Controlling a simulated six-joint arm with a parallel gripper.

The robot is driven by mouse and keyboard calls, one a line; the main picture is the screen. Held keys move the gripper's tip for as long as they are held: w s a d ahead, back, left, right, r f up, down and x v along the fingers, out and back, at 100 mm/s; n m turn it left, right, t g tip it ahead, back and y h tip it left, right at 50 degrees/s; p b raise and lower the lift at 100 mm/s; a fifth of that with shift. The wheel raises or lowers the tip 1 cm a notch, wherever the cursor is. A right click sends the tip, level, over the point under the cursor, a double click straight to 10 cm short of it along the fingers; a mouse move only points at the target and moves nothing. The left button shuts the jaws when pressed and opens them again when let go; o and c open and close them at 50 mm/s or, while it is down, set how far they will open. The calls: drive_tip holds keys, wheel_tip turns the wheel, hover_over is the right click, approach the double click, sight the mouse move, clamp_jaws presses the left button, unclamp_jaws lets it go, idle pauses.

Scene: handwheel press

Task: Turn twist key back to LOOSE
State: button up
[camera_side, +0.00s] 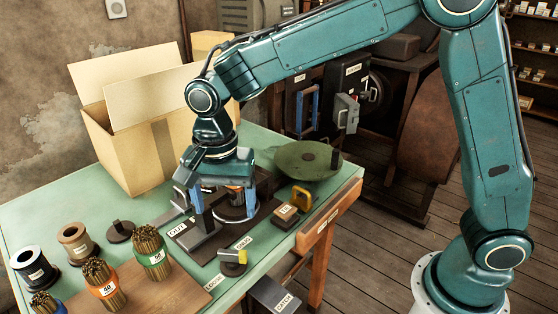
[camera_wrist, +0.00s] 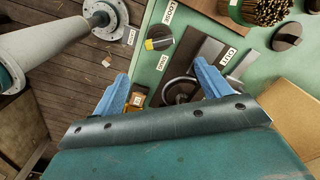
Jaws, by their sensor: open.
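The twist key (camera_side: 231,262) is a dark round knob with a grey bar and a yellow end, near the table's front edge. Its yellow end points right in the side view. The SNUG label (camera_side: 243,242) lies behind it and the LOOSE label (camera_side: 213,281) in front-left. The key also shows at the top middle of the wrist view (camera_wrist: 161,40), with its yellow end to the left. My gripper (camera_side: 224,205) is open, with blue fingers pointing down over the dark press plate, behind the key and apart from it. In the wrist view the fingertips (camera_wrist: 161,72) are wide apart.
A yellow-handled block (camera_side: 289,211) and a green disc (camera_side: 308,160) stand to the right. Wire bundles (camera_side: 151,252), spools (camera_side: 76,242) and a cardboard box (camera_side: 130,150) fill the left.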

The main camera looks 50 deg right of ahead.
sight(232, 252)
wheel_tip(232, 252, down, 13)
drive_tip(key=shift+r, duration=0.1)
idle(0.5)
drive_tip(key=c, duration=1)
